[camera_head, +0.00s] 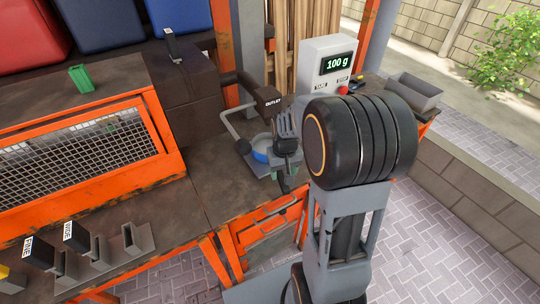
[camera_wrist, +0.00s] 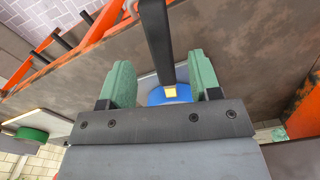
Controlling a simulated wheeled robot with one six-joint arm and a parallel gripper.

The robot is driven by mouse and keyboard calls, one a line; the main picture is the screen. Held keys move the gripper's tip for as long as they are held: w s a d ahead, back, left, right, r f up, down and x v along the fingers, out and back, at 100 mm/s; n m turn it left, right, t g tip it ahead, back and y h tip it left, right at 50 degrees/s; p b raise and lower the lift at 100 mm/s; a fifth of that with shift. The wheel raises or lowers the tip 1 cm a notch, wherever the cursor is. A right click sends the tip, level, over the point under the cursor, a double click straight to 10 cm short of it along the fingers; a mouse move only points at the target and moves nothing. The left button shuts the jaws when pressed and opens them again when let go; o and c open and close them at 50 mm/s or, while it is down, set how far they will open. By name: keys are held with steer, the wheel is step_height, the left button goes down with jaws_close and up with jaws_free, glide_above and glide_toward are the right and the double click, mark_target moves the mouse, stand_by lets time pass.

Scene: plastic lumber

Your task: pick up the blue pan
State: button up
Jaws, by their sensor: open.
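The blue pan (camera_head: 261,155) sits on the brown bench below the dark outlet, partly hidden behind my gripper in the head view. In the wrist view only a blue part of the pan (camera_wrist: 158,96) shows between the two green fingers. My gripper (camera_wrist: 162,82) is open, with its fingers on either side of that blue part in the picture. No contact between the fingers and the pan can be made out. In the head view my gripper (camera_head: 289,165) is beside the pan, to its right.
The outlet (camera_head: 267,101) overhangs the pan. A scale display (camera_head: 325,66) reading 100 g stands behind. A dark bar (camera_wrist: 157,40) with a yellow end crosses between my fingers in the wrist view. An orange mesh guard (camera_head: 85,160) and small grey holders (camera_head: 138,238) are at left.

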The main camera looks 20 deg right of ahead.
mark_target(282, 179)
steer(key=shift+w+f+p, duration=0.1)
steer(key=shift+f+p, duration=0.2)
steer(key=shift+f, duration=2.6)
steer(key=shift+c, duration=0.2)
steer(key=shift+r, duration=0.1)
jaws_close()
